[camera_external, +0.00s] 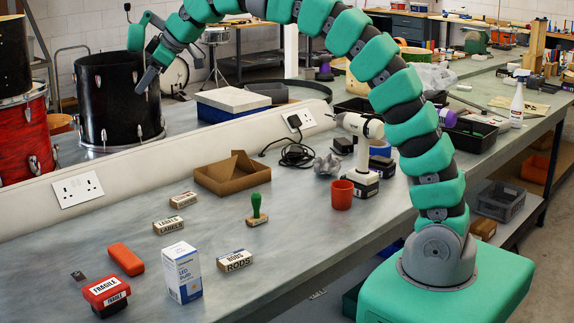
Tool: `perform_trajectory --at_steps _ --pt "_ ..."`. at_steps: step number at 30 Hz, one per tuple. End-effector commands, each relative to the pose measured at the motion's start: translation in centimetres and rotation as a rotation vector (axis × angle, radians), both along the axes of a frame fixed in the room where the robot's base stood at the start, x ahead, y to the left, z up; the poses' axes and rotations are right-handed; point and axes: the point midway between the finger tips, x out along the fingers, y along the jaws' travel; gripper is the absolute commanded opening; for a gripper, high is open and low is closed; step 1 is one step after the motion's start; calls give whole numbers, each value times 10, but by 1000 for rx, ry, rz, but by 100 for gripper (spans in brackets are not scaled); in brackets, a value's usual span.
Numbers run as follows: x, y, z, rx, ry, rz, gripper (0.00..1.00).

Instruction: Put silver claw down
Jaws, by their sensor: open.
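My gripper (138,70) is at the upper left, with its two fingers spread apart and pointing down and left. It overlaps the upper right part of a black drum (118,112) in the picture; I cannot tell whether it touches the drum. I see nothing between the fingers. Small silver fittings show on the black drum's side, and a silver hoop (122,146) runs round its bottom. I cannot make out a separate silver claw at this size.
A red drum (24,140) stands left of the black one. The grey bench (130,222) holds stamp blocks, a blue-white bulb box (181,272), a cardboard tray (232,177), a green-handled stamp (257,209) and a red cup (342,195). A socket rail (130,184) edges its back.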

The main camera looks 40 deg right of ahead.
Motion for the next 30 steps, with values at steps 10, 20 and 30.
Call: perform_trajectory --at_steps 10,20,30 --pt "-41 -119 118 139 -174 -295 63" --pt "-114 -214 205 284 -348 -526 63" --pt "-194 -276 260 416 -504 -685 63"
